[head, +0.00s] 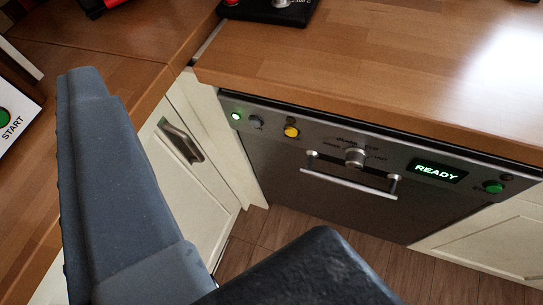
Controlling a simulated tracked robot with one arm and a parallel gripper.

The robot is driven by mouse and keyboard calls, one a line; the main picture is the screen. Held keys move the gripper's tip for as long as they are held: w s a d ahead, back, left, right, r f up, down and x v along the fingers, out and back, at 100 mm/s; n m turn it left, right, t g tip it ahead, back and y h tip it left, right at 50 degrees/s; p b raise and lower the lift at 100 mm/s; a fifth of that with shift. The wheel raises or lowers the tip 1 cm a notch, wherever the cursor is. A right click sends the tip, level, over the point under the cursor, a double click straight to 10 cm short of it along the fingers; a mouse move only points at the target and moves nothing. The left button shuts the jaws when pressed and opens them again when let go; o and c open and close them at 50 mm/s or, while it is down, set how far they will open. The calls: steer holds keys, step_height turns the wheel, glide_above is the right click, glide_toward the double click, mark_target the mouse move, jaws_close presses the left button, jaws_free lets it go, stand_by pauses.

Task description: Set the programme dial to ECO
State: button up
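The programme dial (355,157) is a round silver knob at the upper middle of the dishwasher front (310,190). Small lettering surrounds it, too small to read, so I cannot tell which setting it points at. A display (438,172) to its right reads READY in green. My gripper (202,153) fills the near left and bottom of the head view. A long grey finger stands at the left and a dark block shows at the bottom centre. They look apart with nothing between them. My gripper is apart from the dial.
A bar handle (350,180) runs just below the dial. A green lamp (236,116), a small knob (256,122), a yellow button (291,132) and a green button (492,187) share the panel. The wooden worktop (400,75) overhangs it. A START sign (12,125) stands at left.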

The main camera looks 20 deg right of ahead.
steer(key=w+f+m+h+p, duration=0.1)
steer(key=w+f+m+p, duration=0.15)
steer(key=w+f, duration=0.7)
steer(key=m+g+h+p, duration=0.5)
steer(key=m+h+p, duration=0.15)
steer(key=h, duration=0.85)
glide_toward(353, 167)
steer(key=b+x, duration=0.3)
steer(key=x, duration=0.6)
steer(key=shift+d+f, duration=0.1)
steer(key=shift+d, duration=0.1)
steer(key=c, duration=1)
